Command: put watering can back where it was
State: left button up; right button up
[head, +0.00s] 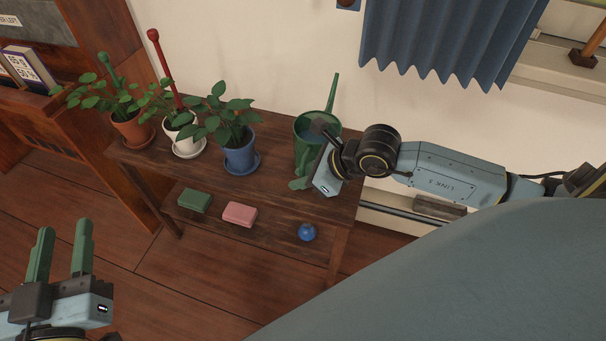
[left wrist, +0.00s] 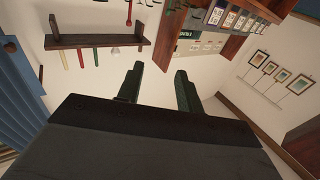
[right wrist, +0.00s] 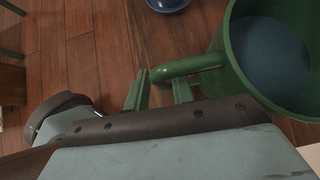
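The green watering can (head: 304,153) is at the right end of the dark wooden bench, upright, with its thin spout pointing up and back. Its open top shows blue-grey inside. I cannot tell whether its base touches the bench. My right gripper (head: 298,184) is at its front side.
Potted plants in a terracotta pot (head: 133,131), a white pot (head: 184,143) and a blue pot (head: 240,154) stand left of the can. The lower shelf holds a green block (head: 195,201), a pink block (head: 239,214) and a blue ball (head: 307,232). A blue curtain (head: 440,40) hangs behind.

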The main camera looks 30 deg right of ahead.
jog(key=shift+o, duration=0.6)
jog(key=shift+r, duration=0.1)
